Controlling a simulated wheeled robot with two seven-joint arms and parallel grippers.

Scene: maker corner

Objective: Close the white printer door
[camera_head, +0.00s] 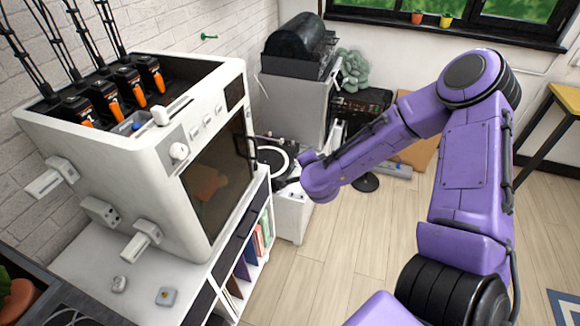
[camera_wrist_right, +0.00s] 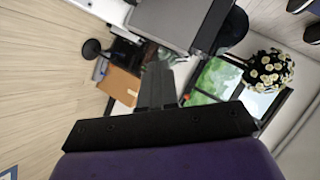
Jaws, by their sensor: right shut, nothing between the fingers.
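The white printer (camera_head: 150,215) stands at the left in the head view, its front turned to the right. Its door (camera_head: 212,185) is a dark see-through panel with a black handle (camera_head: 248,150) on the far edge. The door looks flush with the front; a small gap cannot be ruled out. My right gripper (camera_head: 281,183) is just right of the door and a little below the handle, seemingly apart from it. In the right wrist view, my right gripper (camera_wrist_right: 157,82) is shut and empty, and the door is not seen there. My left gripper is not in view.
The printer stands on a white shelf unit (camera_head: 85,262) with books below. A white cabinet with a turntable (camera_head: 290,205) is behind my right gripper. A grey cabinet (camera_head: 295,105) carries a black machine (camera_head: 300,42). The wooden floor (camera_head: 340,240) in front is clear.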

